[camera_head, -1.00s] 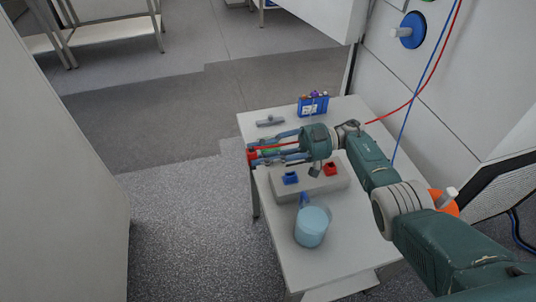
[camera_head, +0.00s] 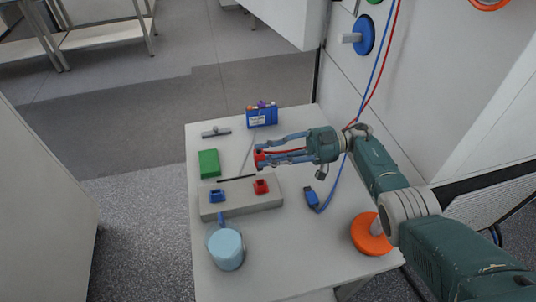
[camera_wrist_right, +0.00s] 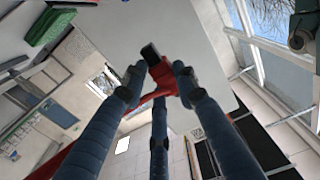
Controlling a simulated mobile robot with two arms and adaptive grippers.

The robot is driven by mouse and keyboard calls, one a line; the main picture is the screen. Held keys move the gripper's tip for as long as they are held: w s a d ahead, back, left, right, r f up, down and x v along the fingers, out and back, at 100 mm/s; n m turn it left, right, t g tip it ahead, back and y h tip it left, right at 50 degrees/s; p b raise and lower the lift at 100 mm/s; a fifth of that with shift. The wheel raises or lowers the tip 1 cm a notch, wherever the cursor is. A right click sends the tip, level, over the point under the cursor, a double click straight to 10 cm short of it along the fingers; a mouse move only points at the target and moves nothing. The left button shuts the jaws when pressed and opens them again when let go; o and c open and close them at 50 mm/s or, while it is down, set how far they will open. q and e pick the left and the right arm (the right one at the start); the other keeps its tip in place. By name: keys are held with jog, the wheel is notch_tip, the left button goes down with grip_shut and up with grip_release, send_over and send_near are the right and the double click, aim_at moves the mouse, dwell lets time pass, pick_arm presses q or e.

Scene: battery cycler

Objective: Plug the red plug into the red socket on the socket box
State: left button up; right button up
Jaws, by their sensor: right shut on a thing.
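My right gripper (camera_head: 266,156) is shut on the red plug (camera_head: 259,157), above the table behind the socket box. In the right wrist view the red plug (camera_wrist_right: 163,76), with its dark end, sits between the fingertips, and a red cable trails from it. The grey socket box (camera_head: 245,208) lies on the table with a blue socket (camera_head: 217,196) at its left and the red socket (camera_head: 261,187) at its right. The plug is apart from the red socket, a little behind it in the head view. My left gripper is not in view.
A blue plug (camera_head: 312,198) lies on the table (camera_head: 290,245) right of the box. A light blue mug (camera_head: 226,250) stands in front. A green block (camera_head: 209,163), a grey part (camera_head: 216,132) and a blue box (camera_head: 262,116) are behind. An orange disc (camera_head: 372,234) is at the right.

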notch_tip(320, 180, down, 5)
jog(key=b, duration=0.4)
jog(key=shift+r+b, duration=0.1)
jog(key=shift+b, duration=0.25)
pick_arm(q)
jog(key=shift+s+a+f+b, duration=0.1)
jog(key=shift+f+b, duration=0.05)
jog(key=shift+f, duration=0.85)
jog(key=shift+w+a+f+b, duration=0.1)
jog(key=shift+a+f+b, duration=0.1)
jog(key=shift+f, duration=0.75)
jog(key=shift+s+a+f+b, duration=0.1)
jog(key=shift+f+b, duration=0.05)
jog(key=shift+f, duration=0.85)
pick_arm(e)
jog(key=shift+f, duration=0.55)
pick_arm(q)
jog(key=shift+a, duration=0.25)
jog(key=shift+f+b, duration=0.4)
pick_arm(e)
jog(key=shift+w, duration=0.1)
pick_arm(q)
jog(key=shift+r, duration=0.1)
